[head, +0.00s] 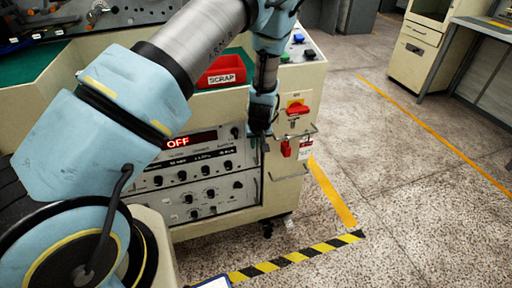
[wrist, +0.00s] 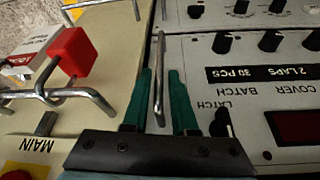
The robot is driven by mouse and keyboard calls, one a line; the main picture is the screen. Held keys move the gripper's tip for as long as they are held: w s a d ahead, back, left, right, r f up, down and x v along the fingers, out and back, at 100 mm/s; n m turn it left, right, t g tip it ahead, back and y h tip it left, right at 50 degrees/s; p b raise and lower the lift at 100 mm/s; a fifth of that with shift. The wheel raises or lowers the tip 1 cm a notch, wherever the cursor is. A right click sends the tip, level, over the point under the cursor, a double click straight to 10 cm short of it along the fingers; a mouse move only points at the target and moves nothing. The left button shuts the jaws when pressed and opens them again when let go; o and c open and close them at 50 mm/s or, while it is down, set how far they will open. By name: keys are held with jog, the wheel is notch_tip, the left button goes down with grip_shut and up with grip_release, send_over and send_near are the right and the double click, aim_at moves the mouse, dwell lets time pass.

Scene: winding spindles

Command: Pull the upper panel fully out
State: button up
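The upper panel (head: 200,161) is the grey instrument face with a red OFF display and a row of knobs on the cabinet front. In the wrist view the upper panel (wrist: 205,52) appears upside down and looks flush with the cabinet. A metal bar handle (wrist: 159,60) stands at its edge. My gripper (wrist: 162,75) has its two green fingers on either side of this handle, with gaps showing, so it looks open around it. In the head view my gripper (head: 262,118) is at the panel's right edge, and my wrist hides the handle.
A lower panel (head: 215,201) with more knobs sits directly below. Right of my gripper are a red switch (head: 298,109), a red padlock-like block (head: 286,148) and metal bars. A red SCRAP bin (head: 222,72) stands above.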

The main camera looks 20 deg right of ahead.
jog(key=shift+p+x, duration=0.4)
jog(key=shift+x, duration=2.05)
jog(key=shift+c, duration=0.4)
jog(key=shift+s, duration=0.1)
grip_shut()
